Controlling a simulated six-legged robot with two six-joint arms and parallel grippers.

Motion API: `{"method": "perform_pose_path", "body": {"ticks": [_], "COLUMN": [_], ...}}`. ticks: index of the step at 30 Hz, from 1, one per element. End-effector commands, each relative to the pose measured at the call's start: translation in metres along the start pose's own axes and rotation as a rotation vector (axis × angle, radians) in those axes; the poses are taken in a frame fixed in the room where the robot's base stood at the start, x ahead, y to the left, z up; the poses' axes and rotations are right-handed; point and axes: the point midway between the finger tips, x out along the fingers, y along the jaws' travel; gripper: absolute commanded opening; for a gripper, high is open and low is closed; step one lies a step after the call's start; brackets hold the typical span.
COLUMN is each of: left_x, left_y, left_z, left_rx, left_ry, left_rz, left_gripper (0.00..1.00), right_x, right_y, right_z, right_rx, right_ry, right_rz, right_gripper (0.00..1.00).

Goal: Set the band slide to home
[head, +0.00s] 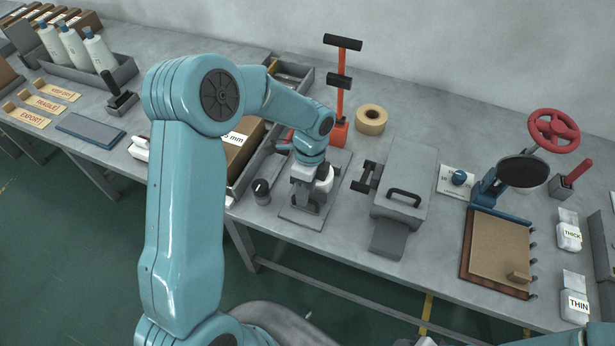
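No part is labelled as the band slide, and I cannot tell for sure which part it is. My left gripper (308,190) points down over a small grey fixture on a flat base plate (303,217), near the middle of the bench. The gripper and wrist hide much of this fixture. I cannot see whether the fingers touch it or are open or shut. To its right stands a grey boxy machine (412,170) with a black handle on top and dark knobs on its left side. A white and dark part at the bottom edge looks like my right gripper (425,341), mostly cut off.
A dark cup (261,191) stands left of the fixture, and an orange lever stand (340,100) and tape roll (371,119) behind it.

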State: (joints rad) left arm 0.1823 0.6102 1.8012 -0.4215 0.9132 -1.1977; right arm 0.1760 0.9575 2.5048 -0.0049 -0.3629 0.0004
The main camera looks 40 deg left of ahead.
Motion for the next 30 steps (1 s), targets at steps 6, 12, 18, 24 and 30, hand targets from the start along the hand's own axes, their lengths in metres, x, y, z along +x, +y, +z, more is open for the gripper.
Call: {"method": "perform_pose_path", "body": {"ticks": [6,12,18,24,30], "left_x": [-0.037,-0.092,-0.136,-0.158,-0.162], "left_y": [-0.002,-0.002,-0.001,-0.001,-0.001], "left_z": [-0.001,-0.001,-0.001,-0.001,-0.001], "left_rx": [-0.001,0.0,0.0,0.001,0.001], "left_ry": [0.001,0.001,0.001,0.0,0.0], "left_rz": [-0.007,-0.008,-0.006,-0.004,-0.002], "left_gripper": [0.38,0.38,0.38,0.38,0.38], "right_x": [0.004,0.006,0.007,0.006,0.006], "right_y": [0.001,0.002,0.003,0.002,0.002], "right_z": [0.0,0.0,0.0,0.0,0.0], "right_rx": [0.0,0.0,0.0,0.0,0.0], "right_ry": [0.0,0.0,0.0,0.0,0.0], "right_rz": [0.0,0.0,0.0,0.0,0.0], "right_gripper": [0.43,0.43,0.43,0.43,0.43]}}
